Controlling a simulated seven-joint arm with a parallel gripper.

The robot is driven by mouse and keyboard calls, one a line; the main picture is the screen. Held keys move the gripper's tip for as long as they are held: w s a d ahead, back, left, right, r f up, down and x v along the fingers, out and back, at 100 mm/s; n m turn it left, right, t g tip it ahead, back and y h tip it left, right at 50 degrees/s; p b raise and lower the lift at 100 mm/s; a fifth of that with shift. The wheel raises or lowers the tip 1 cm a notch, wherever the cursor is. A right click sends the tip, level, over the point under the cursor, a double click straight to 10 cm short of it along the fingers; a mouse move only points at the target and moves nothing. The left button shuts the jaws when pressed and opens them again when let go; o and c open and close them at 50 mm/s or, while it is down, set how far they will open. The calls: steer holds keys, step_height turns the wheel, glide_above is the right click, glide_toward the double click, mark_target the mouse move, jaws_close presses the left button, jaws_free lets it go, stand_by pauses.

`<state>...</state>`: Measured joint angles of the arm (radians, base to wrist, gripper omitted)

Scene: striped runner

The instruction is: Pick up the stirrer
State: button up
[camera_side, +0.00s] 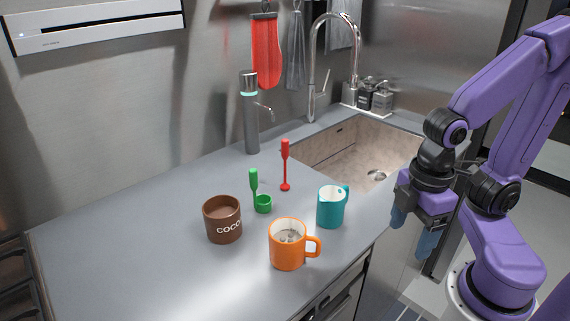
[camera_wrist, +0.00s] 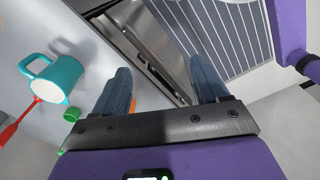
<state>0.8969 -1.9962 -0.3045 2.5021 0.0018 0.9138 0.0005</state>
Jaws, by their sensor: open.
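A red stirrer (camera_side: 286,166), with a thick handle, a thin shaft and a small round end, is on the grey counter behind the mugs. In the wrist view the red stirrer (camera_wrist: 17,122) is at the left edge, partly cut off and partly behind the teal mug. My gripper (camera_side: 413,228) is open and empty, with blue fingers pointing down, off the counter's front edge to the right of the stirrer. In the wrist view my gripper (camera_wrist: 162,82) has its fingers wide apart with nothing between them.
A teal mug (camera_side: 331,208) stands between stirrer and gripper. An orange mug (camera_side: 287,246), a brown mug (camera_side: 222,220) and a green scoop (camera_side: 263,204) are nearby. The sink (camera_side: 340,153) and tap (camera_side: 316,70) are behind. The counter's left side (camera_side: 110,250) is clear.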

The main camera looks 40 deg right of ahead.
steer(key=shift+c, duration=0.4)
steer(key=c, duration=0.3)
steer(key=shift+c, duration=0.2)
steer(key=w+a+r+m, duration=0.3)
steer(key=w+m, duration=0.1)
steer(key=w, duration=0.2)
steer(key=w+a+r+m, duration=0.2)
steer(key=w+m, duration=0.1)
steer(key=w, duration=0.3)
step_height(320, 180, up, 9)
steer(key=m, duration=2.2)
glide_above(285, 139)
step_height(285, 139, down, 17)
steer(key=shift+s+f, duration=0.1)
